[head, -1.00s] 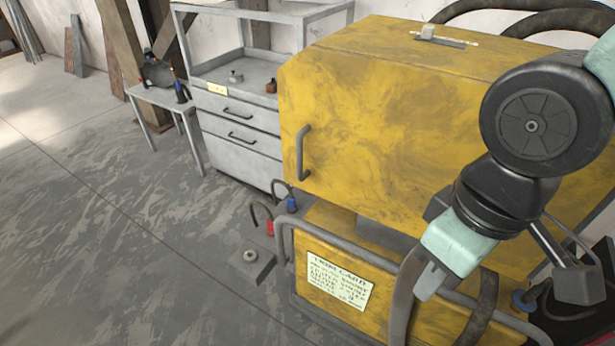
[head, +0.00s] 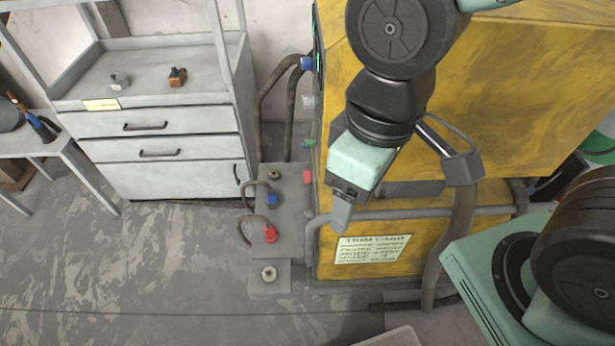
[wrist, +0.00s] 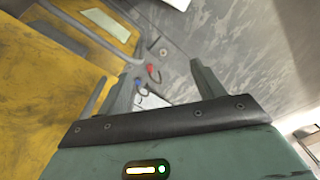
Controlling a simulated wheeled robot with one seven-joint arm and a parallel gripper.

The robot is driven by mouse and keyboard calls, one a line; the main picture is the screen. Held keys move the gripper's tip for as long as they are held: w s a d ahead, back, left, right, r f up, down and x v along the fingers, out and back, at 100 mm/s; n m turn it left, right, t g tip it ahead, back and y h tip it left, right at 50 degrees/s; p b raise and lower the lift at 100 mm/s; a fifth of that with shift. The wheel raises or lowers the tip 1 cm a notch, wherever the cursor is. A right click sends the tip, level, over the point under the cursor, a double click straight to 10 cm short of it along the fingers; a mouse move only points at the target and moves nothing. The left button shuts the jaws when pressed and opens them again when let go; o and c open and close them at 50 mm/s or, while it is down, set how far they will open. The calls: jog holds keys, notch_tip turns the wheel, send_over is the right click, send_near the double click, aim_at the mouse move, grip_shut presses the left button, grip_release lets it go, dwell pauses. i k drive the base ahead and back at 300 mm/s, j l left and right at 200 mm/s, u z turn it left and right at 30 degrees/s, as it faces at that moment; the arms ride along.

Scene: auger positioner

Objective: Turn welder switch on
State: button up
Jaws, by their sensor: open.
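The yellow welder cabinet (head: 480,90) stands right of centre in the head view and also shows at the left of the wrist view (wrist: 60,70). Its left side face is seen nearly edge-on. Small coloured fittings stick out there: blue (head: 307,63), green (head: 309,143) and red (head: 307,176). I cannot tell which is the switch. My gripper (head: 342,208) hangs in front of the cabinet's lower left part, pointing down, apart from the fittings. In the wrist view its fingers (wrist: 165,80) are spread with nothing held.
A grey floor box (head: 284,220) carries blue and red plugs (head: 270,234) with looped cables. A tube rail (head: 450,212) and a text card (head: 370,249) front the cabinet base. A grey drawer unit (head: 165,150) stands left. Floor at lower left is clear.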

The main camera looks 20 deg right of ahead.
aim_at(306, 174)
jog(key=i+j+z, duration=0.15)
jog(key=j, duration=0.2)
jog(key=i+j+z, duration=0.15)
jog(key=j, duration=0.2)
jog(key=i+j+z, duration=0.15)
jog(key=j, duration=0.25)
jog(key=i+j+z, duration=0.15)
jog(key=j, duration=0.2)
jog(key=i+j+z, duration=0.15)
jog(key=j, duration=0.25)
jog(key=j+z, duration=0.15)
jog(key=j, duration=0.3)
